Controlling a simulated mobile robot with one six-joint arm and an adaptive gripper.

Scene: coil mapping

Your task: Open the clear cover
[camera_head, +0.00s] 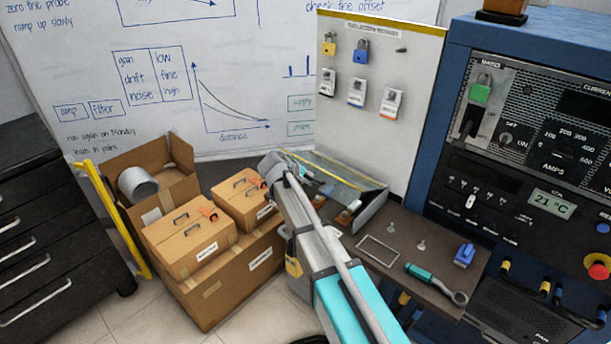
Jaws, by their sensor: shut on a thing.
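The clear cover (345,172) is a see-through panel with a yellowish edge. It stands tilted up over a shallow grey case (371,211) on the dark bench shelf. Small blue and pale items show inside the case, partly hidden by my arm. My gripper (272,166) is at the cover's left end, shut on the cover's edge. The exact contact is small and partly hidden by my own wrist.
A lockout board (385,140) stands behind, an instrument rack (450,75) right. Cardboard boxes (225,280) fill the left floor.

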